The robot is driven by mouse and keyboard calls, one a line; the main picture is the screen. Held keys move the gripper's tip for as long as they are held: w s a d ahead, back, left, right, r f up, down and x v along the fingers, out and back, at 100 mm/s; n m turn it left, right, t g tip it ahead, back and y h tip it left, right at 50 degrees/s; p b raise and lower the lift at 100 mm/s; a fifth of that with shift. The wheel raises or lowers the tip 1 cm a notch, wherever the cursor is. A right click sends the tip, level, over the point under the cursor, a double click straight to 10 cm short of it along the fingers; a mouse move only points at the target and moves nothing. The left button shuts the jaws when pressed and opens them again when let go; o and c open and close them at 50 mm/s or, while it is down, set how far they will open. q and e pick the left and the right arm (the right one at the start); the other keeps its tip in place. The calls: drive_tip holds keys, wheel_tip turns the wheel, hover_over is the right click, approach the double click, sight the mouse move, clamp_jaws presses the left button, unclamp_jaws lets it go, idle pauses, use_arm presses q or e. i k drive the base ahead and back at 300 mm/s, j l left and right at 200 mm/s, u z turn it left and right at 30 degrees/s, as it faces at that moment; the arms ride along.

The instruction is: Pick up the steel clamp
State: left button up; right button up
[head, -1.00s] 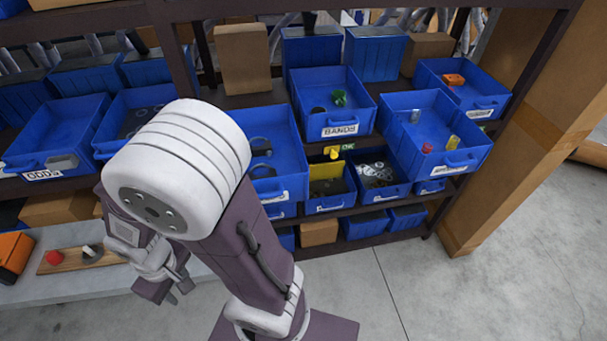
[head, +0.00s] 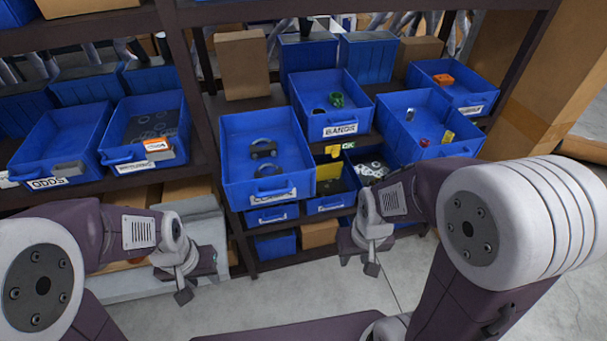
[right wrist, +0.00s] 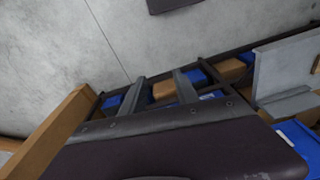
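A blue bin (head: 232,180) with a partly hidden label stands on the shelf in the middle of the head view. I cannot tell which is steel. My left gripper (head: 192,284) hangs below and left of this bin, apart from it; its finger gap is unclear. My right gripper (head: 364,258) hangs in front of the lower bins, right of the clamp bin. In the right wrist view its two fingers (right wrist: 158,92) are apart with nothing between them.
The BANDS bin (head: 340,128) stands right of the clamp bin, and another blue bin (head: 398,150) beyond it. The ODDS bin (head: 45,181) is at the left. A dark shelf post (head: 192,80) rises left of the clamp bin. Cardboard (head: 530,110) stands at the right.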

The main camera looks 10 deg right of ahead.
sight(279, 171)
drive_tip(key=i+l+u, duration=0.2)
drive_tip(key=l+u, duration=0.25)
drive_tip(key=i+l+u, duration=0.1)
drive_tip(key=l+u, duration=0.85)
drive_tip(key=l, duration=0.1)
